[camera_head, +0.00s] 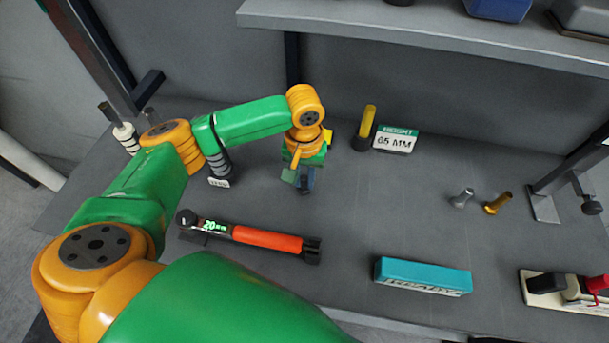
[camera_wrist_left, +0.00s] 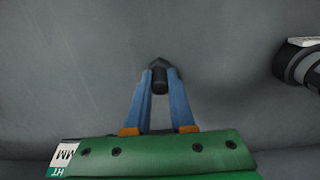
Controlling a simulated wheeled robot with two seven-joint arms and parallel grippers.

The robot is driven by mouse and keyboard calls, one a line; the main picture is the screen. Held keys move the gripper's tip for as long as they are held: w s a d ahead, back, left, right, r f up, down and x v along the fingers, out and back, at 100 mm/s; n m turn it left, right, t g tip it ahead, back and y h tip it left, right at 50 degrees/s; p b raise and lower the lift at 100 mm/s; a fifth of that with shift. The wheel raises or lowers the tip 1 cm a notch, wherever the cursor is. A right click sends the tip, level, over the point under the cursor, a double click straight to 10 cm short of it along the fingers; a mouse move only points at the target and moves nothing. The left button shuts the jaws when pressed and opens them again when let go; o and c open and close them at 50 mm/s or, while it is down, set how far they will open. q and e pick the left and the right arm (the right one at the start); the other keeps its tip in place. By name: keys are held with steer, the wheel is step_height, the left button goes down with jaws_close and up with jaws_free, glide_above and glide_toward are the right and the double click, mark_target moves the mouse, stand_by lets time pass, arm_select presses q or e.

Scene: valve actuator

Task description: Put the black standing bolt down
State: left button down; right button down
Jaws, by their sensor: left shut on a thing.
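My left gripper (camera_head: 305,183) is over the grey table in the head view, fingers pointing down. In the left wrist view its two blue fingers (camera_wrist_left: 160,78) are shut on the black bolt (camera_wrist_left: 160,86), a small dark cylinder with a wider dark end beyond it. In the head view the bolt is mostly hidden by the gripper, low near the tabletop. I cannot tell whether it touches the table. My right gripper is in neither view.
A black ringed stack (camera_head: 218,172) stands left of the gripper. A yellow-topped post (camera_head: 364,128) and a "65 MM" sign (camera_head: 395,140) are behind. An orange torque wrench (camera_head: 262,239) and a teal block (camera_head: 423,277) lie in front. Two bolts (camera_head: 463,197) (camera_head: 497,203) stand right.

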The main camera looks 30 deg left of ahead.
arm_select(q)
steer(key=shift+f, duration=0.15)
steer(key=c, duration=0.8)
jaws_free()
steer(key=shift+o, duration=0.2)
